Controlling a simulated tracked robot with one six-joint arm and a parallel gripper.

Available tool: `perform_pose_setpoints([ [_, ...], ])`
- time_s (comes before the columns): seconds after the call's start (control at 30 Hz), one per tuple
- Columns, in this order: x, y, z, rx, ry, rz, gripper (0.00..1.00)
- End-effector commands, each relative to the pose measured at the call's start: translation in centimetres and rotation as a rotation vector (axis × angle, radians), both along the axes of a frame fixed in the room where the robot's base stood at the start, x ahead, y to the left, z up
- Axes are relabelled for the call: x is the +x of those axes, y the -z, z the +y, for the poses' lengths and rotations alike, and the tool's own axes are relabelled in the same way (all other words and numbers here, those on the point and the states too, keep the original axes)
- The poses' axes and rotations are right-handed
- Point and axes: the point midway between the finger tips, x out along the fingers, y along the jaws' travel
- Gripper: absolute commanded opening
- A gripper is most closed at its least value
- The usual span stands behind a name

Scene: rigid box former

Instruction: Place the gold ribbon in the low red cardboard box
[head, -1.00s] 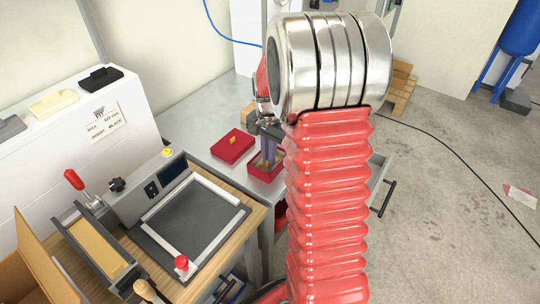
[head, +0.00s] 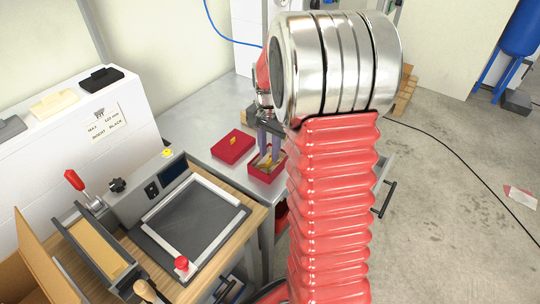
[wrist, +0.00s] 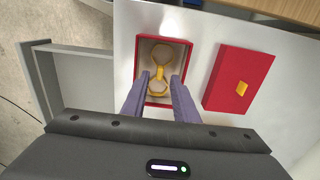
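The low red cardboard box (wrist: 187,47) stands open on the grey metal table, with a pale inside. The gold ribbon (wrist: 158,72), tied as a bow with two loops, lies within the box's walls in the wrist view. In the head view the box (head: 281,163) is partly hidden by my arm, and a bit of gold shows inside it. My gripper (wrist: 160,88) is open above the near side of the box. Its two purple-grey fingers stand apart on either side of the ribbon's near end, with no visible grip on it.
A red lid (wrist: 227,80) with a gold seal lies flat beside the box. An open drawer (wrist: 85,85) sticks out on the table's other side. A wooden bench (head: 245,222) with a sealing machine (head: 187,224) stands left in the head view.

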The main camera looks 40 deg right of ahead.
Motion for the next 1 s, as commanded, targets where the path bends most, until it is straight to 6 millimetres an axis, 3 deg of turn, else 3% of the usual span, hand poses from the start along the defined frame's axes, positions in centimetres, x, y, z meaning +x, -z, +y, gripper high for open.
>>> perform_pose_setpoints([
  [0.3, 0.1, -5.7, 0.0, -0.001, 0.0, -0.003, 0.27],
  [0.5, 0.0, -8.5, 0.0, -0.001, 0.0, -0.001, 0.27],
  [1.0, 0.0, -9.4, 0.0, 0.001, 0.001, 0.001, 0.27],
])
